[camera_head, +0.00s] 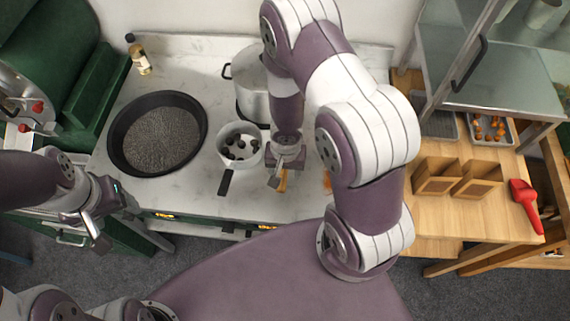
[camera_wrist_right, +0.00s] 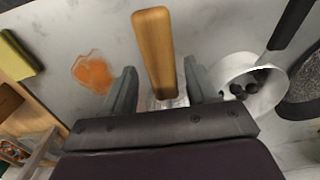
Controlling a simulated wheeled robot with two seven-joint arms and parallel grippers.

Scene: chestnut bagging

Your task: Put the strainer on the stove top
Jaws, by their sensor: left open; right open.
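A wooden handle (camera_wrist_right: 153,50) lies between the open fingers of my right gripper (camera_wrist_right: 158,82) in the right wrist view. It joins a pale, see-through or mesh part mostly hidden by the gripper; this may be the strainer, but I cannot tell. In the head view, my right gripper (camera_head: 279,176) is over the counter, with the handle's end (camera_head: 282,184) just below. The white marble-look top (camera_head: 200,78) of the green stove unit carries the cookware. My left gripper (camera_head: 92,222) is open and empty at the left, off the unit's front edge.
A black pan (camera_head: 120,160), a white saucepan (camera_head: 225,152) with dark pieces and a large pot (camera_head: 247,95) stand on the top. An orange spill (camera_wrist_right: 95,72) is beside the handle. A wooden table (camera_head: 480,215) holds wooden boxes and a red scoop (camera_head: 526,200).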

